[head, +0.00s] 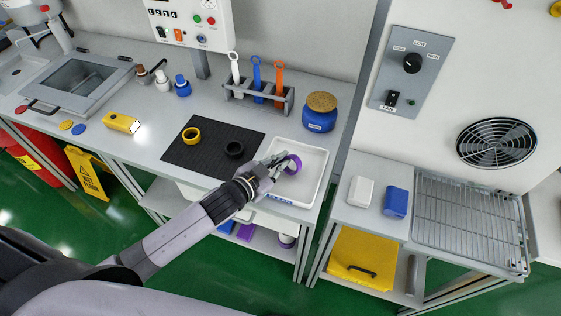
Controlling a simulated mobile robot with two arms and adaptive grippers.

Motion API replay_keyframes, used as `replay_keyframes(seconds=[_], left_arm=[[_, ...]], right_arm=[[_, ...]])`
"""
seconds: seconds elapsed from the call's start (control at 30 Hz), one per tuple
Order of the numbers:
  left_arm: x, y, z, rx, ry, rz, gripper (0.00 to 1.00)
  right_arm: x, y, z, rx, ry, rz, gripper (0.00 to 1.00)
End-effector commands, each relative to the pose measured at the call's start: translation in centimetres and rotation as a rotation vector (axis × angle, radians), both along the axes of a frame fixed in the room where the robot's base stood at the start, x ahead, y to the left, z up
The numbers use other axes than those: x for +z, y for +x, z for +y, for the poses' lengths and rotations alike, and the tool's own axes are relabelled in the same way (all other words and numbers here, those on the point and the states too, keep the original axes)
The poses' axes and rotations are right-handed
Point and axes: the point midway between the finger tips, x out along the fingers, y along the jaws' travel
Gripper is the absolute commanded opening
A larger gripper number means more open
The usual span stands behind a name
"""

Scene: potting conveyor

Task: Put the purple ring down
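The purple ring (294,164) is at the fingertips of my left gripper (284,164), over the white tray (319,178). The fingers appear closed on the ring and hide part of it. I cannot tell whether the ring touches the tray floor. My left arm reaches in from the lower left. My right gripper is out of view.
A black mat (190,158) left of the tray bears a yellow ring (191,135) and a black ring (234,149). Behind stand a tool rack (258,101) and a blue jar (320,117) with a cork lid. The tray's right part is clear.

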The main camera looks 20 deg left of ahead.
Motion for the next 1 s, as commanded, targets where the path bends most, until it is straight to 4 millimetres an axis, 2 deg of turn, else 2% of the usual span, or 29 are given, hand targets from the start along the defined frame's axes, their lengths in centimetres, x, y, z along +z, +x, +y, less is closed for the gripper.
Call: replay_keyframes(seconds=[0.4,0.43,0.7,1.0], left_arm=[[-0.7,0.0,-0.02,0.0,-0.001,-0.001,0.0],[-0.65,0.0,-0.01,0.0,-0.001,-0.001,0.06],[-0.61,-0.01,-0.01,0.0,0.0,-0.001,0.24],[-0.61,-0.02,-0.01,0.0,0.0,0.0,0.25]], right_arm=[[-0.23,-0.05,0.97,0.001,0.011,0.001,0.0],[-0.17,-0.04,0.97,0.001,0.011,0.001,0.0],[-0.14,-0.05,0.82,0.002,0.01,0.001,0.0],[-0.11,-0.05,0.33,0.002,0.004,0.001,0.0]])
